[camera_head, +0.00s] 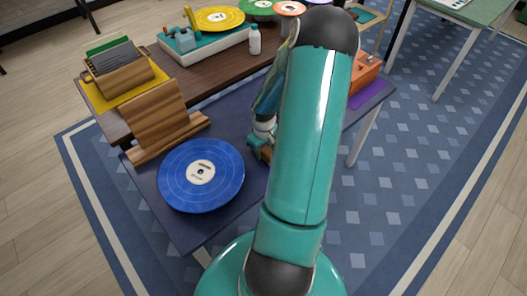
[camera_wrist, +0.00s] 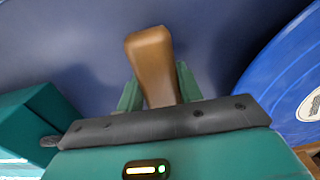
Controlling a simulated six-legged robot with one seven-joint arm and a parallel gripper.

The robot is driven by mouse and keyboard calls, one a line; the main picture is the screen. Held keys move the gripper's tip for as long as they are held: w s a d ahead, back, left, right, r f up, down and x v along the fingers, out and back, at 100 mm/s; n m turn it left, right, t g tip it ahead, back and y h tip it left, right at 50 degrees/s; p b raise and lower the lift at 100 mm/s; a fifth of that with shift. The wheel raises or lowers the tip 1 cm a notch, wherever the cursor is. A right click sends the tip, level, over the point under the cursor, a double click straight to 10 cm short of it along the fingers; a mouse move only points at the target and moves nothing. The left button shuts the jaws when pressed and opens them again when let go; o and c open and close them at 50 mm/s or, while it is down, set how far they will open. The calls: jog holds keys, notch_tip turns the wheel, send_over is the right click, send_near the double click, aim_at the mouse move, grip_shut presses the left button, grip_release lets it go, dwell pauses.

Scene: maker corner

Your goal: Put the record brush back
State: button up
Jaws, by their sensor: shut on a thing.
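My gripper (camera_head: 259,146) is low over the dark blue table (camera_head: 228,130), just right of the blue record (camera_head: 176,181), and mostly hidden behind my arm in the head view. In the wrist view, its green fingers (camera_wrist: 158,84) are shut on a brown wooden piece, which looks like the record brush (camera_wrist: 149,58). The brush points away from the gripper, with the dark blue surface behind it. I cannot tell whether it touches the table. The blue record also shows at the right edge of the wrist view (camera_wrist: 275,85).
A wooden stand (camera_head: 155,115) is behind the record. A crate of sleeves (camera_head: 120,75) stands on a yellow mat. A turntable (camera_head: 208,42) with a yellow record and a white bottle (camera_head: 254,40) are at the back. An orange box (camera_head: 366,70) sits on a purple mat at right, partly behind my arm.

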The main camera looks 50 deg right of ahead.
jog(key=shift+f, duration=0.45)
jog(key=shift+f, duration=0.15)
jog(key=o, duration=1.1)
jog(key=shift+o, duration=0.6)
jog(key=shift+a+f, duration=0.1)
jog(key=shift+a, duration=0.1)
